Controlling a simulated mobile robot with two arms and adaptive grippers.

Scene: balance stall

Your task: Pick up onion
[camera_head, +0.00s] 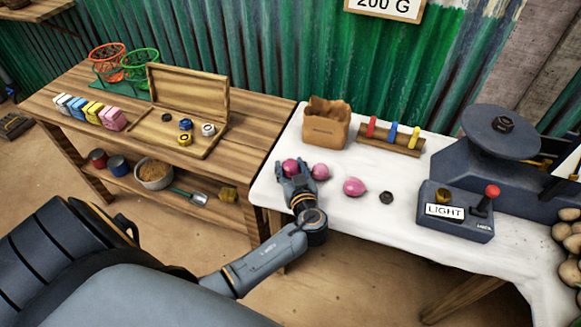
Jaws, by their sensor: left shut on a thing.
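Three pink-purple onions are near the left end of the white-clothed table. My left gripper (294,174) reaches up from the front and is shut on the leftmost onion (291,166), which shows between and beyond its fingers. A second onion (320,171) lies just right of the gripper's fingers; I cannot tell whether they touch. A third onion (354,187) lies farther right, apart from the gripper. I cannot tell whether the held onion is clear of the cloth. My right gripper is not in view.
A brown paper bag (327,123) stands behind the onions. A wooden rack with coloured pieces (391,136) is right of it. A small dark weight (386,198) lies right of the third onion. The dark scale (501,132) and LIGHT box (456,211) fill the right side.

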